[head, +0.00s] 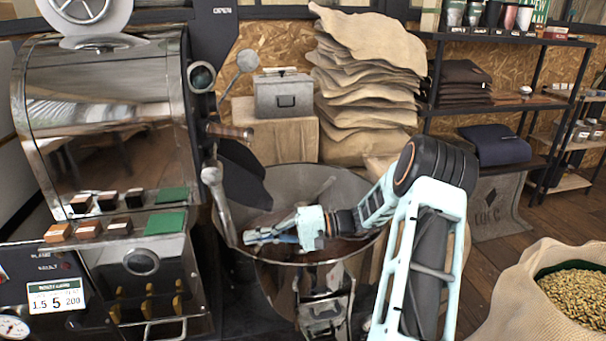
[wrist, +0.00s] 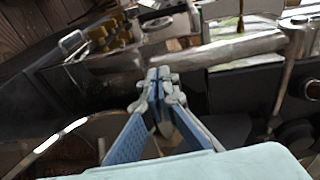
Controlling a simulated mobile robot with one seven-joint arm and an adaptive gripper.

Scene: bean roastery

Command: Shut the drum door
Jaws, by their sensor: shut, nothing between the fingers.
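The roaster (head: 105,110) stands at the left with a shiny steel drum housing. A dark flat plate (head: 245,178) hangs off its front side, above the cooling pan; it looks like the drum door, standing out from the face, but I cannot tell surely. A metal lever with a ball end (head: 213,176) runs down beside it, and a wooden handle (head: 230,132) sticks out above. My gripper (head: 248,237) is shut and empty, low over the left part of the pan, below the plate. In the wrist view its fingertips (wrist: 160,74) meet in front of the roaster's dark front.
The round cooling pan (head: 345,185) lies under my gripper, its rim around my arm. Burlap sacks (head: 365,85) and a grey toolbox (head: 283,95) are behind. An open sack of beans (head: 570,295) stands at the right. Some wooden floor is clear at the right.

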